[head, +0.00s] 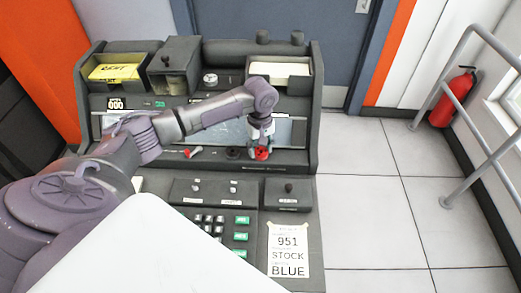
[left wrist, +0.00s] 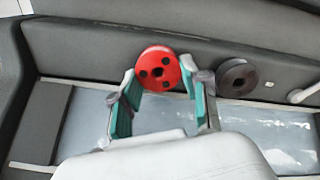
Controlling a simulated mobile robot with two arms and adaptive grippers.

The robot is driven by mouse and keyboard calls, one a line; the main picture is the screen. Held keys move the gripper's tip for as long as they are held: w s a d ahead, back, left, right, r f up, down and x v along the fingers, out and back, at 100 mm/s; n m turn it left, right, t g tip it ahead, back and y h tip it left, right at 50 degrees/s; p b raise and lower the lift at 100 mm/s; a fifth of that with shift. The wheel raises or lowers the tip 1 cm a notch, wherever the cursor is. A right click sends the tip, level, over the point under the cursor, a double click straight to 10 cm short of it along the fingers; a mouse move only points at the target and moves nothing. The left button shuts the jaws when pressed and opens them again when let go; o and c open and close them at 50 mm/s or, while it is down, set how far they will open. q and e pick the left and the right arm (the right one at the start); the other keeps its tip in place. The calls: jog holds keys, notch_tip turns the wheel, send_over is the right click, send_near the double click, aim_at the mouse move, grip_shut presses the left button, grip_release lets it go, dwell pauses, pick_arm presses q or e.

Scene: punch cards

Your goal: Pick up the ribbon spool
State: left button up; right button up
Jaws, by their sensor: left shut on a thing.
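The ribbon spool, a red disc with dark holes (left wrist: 158,68), is between the fingertips of my left gripper (left wrist: 160,80) in the left wrist view. One teal-padded finger is on each side of it. In the head view the red spool (head: 262,155) shows just below my left gripper (head: 261,146), at the console's ledge. The gripper is shut on it. I cannot tell whether the spool still touches the console. My right gripper is not in view.
A dark spool (left wrist: 237,77) sits close to the right of the red one. A red-tipped lever (head: 193,152) is further left. Open bins (head: 113,68) stand on the console top. A card reading 951 STOCK BLUE (head: 289,250) lies in front. A fire extinguisher (head: 453,97) stands right.

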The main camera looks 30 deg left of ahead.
aim_at(260, 150)
pick_arm(q)
jog(key=shift+r, duration=0.65)
notch_tip(260, 150, up, 3)
jog(key=shift+w+f, duration=0.1)
jog(key=d+r+p, duration=0.5)
jog(key=d+r, duration=0.4)
jog(key=d, duration=0.2)
jog(key=shift+d+r, duration=0.35)
jog(key=shift+r, duration=0.05)
jog(key=shift+f, duration=0.1)
